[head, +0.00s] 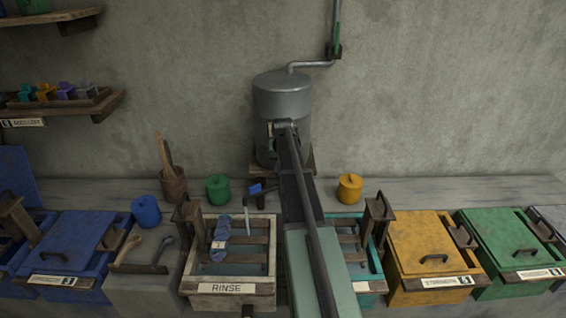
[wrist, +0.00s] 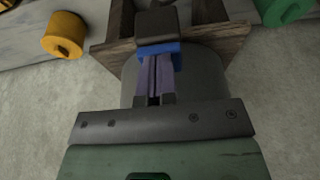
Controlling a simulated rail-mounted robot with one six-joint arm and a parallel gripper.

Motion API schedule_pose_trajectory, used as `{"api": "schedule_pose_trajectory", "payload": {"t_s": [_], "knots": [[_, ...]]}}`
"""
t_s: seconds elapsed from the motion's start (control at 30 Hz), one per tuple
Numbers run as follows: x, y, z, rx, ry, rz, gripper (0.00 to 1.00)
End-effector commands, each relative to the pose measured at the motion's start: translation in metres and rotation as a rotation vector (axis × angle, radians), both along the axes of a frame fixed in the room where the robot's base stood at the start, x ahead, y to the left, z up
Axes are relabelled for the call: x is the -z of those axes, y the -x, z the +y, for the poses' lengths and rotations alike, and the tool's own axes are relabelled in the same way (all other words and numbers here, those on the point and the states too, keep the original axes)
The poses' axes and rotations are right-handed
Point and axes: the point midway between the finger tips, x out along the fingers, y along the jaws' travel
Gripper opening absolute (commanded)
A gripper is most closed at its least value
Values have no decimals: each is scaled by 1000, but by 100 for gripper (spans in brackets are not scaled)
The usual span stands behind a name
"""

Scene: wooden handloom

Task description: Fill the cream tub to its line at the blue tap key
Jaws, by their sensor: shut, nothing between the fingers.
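The cream tub (head: 228,303), labelled RINSE, stands at the front of the bench with wooden slats across it. A blue skein (head: 221,236) with a pale band lies on the slats. A thin pale stream (head: 247,219) falls from the tap spout into the tub. The water level and the fill line are hard to make out. The blue tap key (head: 256,188) sits on the tap above the tub; it also shows in the wrist view (wrist: 174,50). My gripper (wrist: 157,63) is shut and empty, its tips right at the key; contact is unclear. My arm hides it in the head view.
A grey metal tank (head: 282,98) stands on a wooden stand behind the tap. A green pot (head: 217,189) and a yellow pot (head: 349,187) stand on the back ledge. Teal (head: 370,287), yellow (head: 431,290) and green (head: 510,281) tubs lie right; a blue one (head: 67,289) lies left.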

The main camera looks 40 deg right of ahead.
Motion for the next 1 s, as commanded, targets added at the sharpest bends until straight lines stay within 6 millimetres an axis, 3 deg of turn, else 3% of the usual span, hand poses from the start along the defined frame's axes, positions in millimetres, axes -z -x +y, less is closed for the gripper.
{"api": "schedule_pose_trajectory", "payload": {"t_s": [1.0], "knots": [[-5, -2, -1, 0, 2, -3, 0]]}}
